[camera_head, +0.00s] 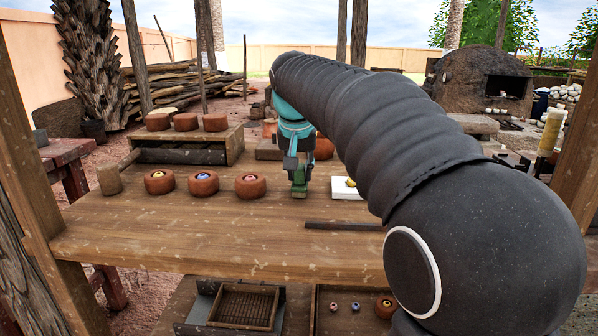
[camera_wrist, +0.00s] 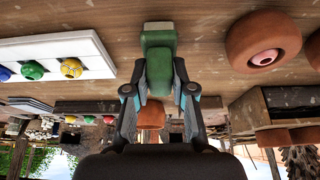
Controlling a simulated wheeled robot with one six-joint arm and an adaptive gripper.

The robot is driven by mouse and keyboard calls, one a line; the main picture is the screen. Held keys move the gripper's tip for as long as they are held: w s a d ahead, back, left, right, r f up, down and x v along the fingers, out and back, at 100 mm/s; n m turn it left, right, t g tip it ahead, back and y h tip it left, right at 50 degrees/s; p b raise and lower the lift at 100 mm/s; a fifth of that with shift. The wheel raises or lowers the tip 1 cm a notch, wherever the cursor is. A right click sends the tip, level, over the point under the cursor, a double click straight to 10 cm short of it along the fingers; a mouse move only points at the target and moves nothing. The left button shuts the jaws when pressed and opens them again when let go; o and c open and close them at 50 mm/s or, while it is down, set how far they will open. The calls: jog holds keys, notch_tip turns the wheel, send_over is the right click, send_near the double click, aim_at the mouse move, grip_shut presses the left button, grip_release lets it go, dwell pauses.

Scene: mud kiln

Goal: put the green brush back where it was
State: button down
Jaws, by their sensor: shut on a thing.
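The green brush (camera_head: 299,188) is held upright over the wooden table, between the row of clay pots and the white tray. My gripper (camera_head: 294,163) is shut on it from above. The wrist view, which is upside down, shows the brush (camera_wrist: 158,42) between the fingers of my gripper (camera_wrist: 158,88). The brush's lower end is at or close to the tabletop; I cannot tell if it touches. My dark arm hides the table's right part.
Three clay pots (camera_head: 250,186) with coloured balls stand left of the brush. A mallet (camera_head: 110,178) lies at the far left. A white tray (camera_head: 340,188) with coloured balls is just right. A dark rod (camera_head: 343,226) lies in front. The table's front left (camera_head: 170,235) is clear.

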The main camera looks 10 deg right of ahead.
jog(key=shift+f, duration=0.15)
jog(key=c, duration=1)
grip_release()
jog(key=p+v, duration=0.1)
jog(key=v, duration=1.1)
jog(key=shift+p, duration=0.3)
